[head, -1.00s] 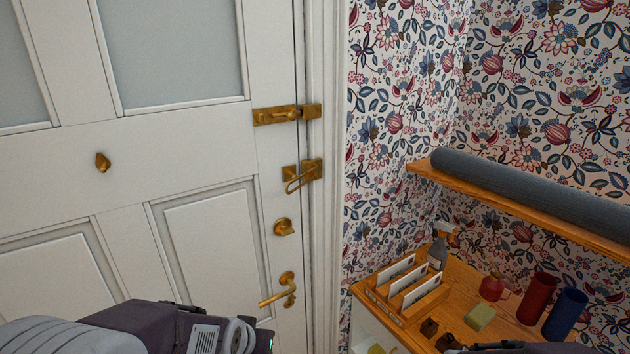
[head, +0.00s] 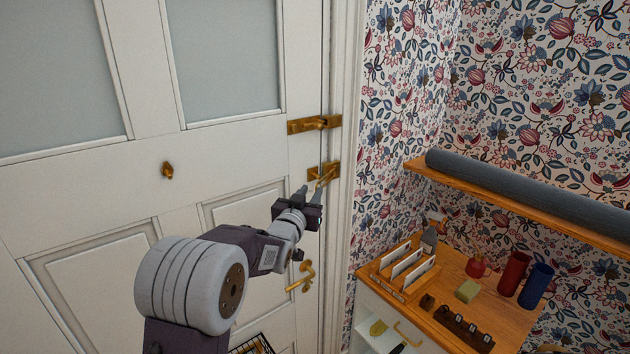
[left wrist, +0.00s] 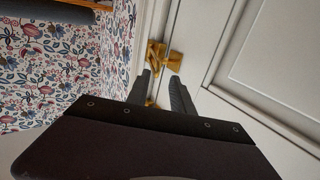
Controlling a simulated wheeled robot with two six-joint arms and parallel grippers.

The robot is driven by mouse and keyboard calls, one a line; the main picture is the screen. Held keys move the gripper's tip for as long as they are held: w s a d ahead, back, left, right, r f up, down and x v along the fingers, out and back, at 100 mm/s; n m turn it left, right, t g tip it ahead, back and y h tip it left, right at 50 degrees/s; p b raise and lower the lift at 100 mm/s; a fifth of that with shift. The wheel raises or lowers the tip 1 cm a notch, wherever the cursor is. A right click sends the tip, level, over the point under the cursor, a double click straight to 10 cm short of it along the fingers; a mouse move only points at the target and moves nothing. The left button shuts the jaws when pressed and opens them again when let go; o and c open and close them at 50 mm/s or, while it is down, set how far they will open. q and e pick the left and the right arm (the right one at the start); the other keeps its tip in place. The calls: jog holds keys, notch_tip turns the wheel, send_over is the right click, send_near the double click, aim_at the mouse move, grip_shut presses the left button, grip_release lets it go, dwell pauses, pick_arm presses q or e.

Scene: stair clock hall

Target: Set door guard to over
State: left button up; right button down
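The brass door guard (head: 326,171) is on the door's right edge, below a brass bolt. It has a plate on the door, a plate on the frame and a slim bar. The bar's lower end is close to my left gripper (head: 311,190), and I cannot tell whether it sits over the door plate. In the left wrist view the guard (left wrist: 160,58) shows just beyond the fingertips. My left gripper (left wrist: 161,77) is open, its two fingers apart with nothing visibly held. I cannot tell if a finger touches the bar. My right gripper is not in view.
The brass bolt (head: 314,124) is above the guard, and the door handle (head: 302,278) is below it. A brass knob (head: 167,170) is further left. To the right stand a wooden cabinet (head: 480,310) with small items and a shelf with a grey roll (head: 530,195).

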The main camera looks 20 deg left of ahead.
aim_at(316, 188)
pick_arm(q)
jog(key=w, duration=0.1)
jog(key=w+p, duration=0.1)
jog(key=w, duration=0.2)
jog(key=shift+w+d+f, duration=0.15)
jog(key=shift+w+d, duration=0.15)
jog(key=shift+d, duration=0.05)
jog(key=shift+s+a, duration=0.1)
jog(key=shift+s, duration=0.15)
jog(key=shift+c, duration=1.2)
jog(key=shift+s, duration=0.1)
grip_shut()
jog(key=shift+r, duration=0.2)
jog(key=shift+r, duration=0.2)
